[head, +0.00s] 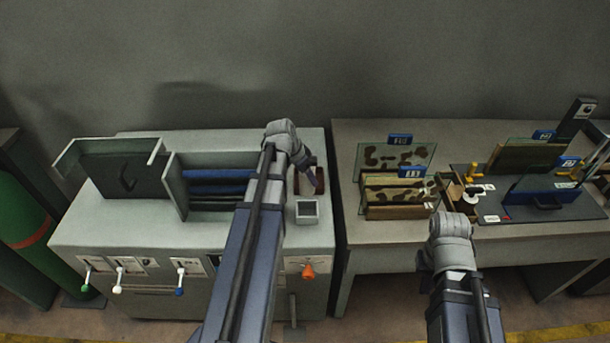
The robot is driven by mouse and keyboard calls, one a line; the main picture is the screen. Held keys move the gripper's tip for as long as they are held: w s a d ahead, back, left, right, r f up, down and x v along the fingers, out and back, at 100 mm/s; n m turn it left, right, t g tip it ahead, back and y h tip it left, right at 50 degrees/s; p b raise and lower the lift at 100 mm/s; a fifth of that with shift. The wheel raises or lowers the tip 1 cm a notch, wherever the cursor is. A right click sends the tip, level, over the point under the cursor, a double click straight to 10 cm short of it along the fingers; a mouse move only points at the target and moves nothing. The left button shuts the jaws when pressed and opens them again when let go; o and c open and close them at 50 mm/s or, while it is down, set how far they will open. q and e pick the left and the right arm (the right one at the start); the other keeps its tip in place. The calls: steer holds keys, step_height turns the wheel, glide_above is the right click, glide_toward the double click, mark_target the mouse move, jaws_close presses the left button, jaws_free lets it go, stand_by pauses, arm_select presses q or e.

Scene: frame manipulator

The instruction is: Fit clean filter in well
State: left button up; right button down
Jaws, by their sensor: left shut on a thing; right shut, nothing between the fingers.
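My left gripper (314,182) is at the right end of the grey cabinet's top, over a small dark red-brown area (318,173). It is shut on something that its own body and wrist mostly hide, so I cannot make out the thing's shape. My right gripper (461,193) is shut and empty beside the wooden rack on the right bench. I cannot pick out the clean filter with certainty.
The grey cabinet (100,222) has an open-lidded trough (177,203) with blue bars, and levers and an orange knob (308,271) in front. The right bench (400,262) holds glass plates with blue tags (400,139), a wooden rack (395,212) and a dark board (570,208).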

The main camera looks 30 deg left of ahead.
mark_target(300, 192)
arm_select(q)
steer(key=shift+f+b, duration=6.1)
steer(key=shift+f, duration=0.25)
steer(key=shift+f+b, duration=0.3)
steer(key=o, duration=1.5)
steer(key=shift+o, duration=0.2)
steer(key=shift+r, duration=0.1)
steer(key=p+v, duration=0.7)
steer(key=shift+s+r, duration=0.15)
steer(key=shift+r, duration=0.15)
